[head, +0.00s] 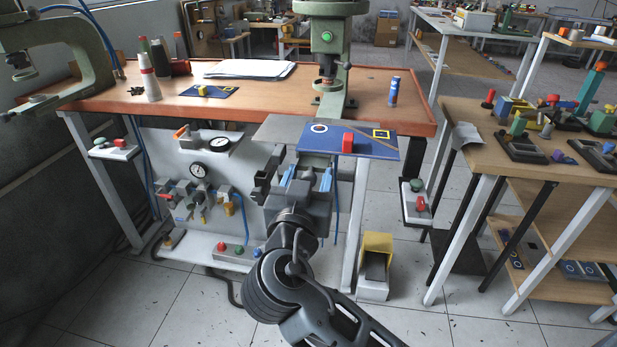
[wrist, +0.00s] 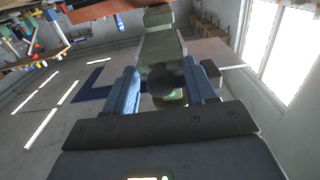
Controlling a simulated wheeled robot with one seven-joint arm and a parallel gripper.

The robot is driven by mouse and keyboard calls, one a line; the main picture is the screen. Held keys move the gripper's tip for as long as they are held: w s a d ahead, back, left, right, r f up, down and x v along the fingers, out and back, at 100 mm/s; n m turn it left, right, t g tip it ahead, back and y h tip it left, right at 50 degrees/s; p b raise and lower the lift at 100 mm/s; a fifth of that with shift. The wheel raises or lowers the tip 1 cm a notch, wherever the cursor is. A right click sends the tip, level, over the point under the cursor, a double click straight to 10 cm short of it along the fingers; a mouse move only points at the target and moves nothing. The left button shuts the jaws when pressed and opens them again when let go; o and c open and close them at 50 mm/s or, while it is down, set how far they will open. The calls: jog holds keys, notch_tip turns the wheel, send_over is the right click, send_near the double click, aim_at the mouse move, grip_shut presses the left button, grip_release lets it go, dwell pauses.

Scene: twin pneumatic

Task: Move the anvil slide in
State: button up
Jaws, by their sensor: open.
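A green press (head: 331,60) stands at the table's front edge, with its ram above a small base. A blue plate (head: 378,149) with a red block (head: 348,141), a white ring and a yellow square outline juts out past the front edge. I cannot tell for sure which part is the anvil slide. My gripper (head: 306,177) is open and empty, just below and in front of the blue plate. In the wrist view my gripper (wrist: 161,85) shows two blue fingers apart, with the green press column (wrist: 162,50) beyond them. Contact with the plate cannot be told.
The orange-brown table (head: 240,108) holds a second blue plate (head: 221,92) with a yellow block, papers (head: 250,69), cones and a blue can (head: 394,91). A grey plate (head: 275,131) lies left of the blue one. Gauges and valves hang below. A wooden bench (head: 470,150) stands right.

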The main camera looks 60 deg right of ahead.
jog(key=shift+c, duration=0.3)
grip_shut()
dwell(0.3)
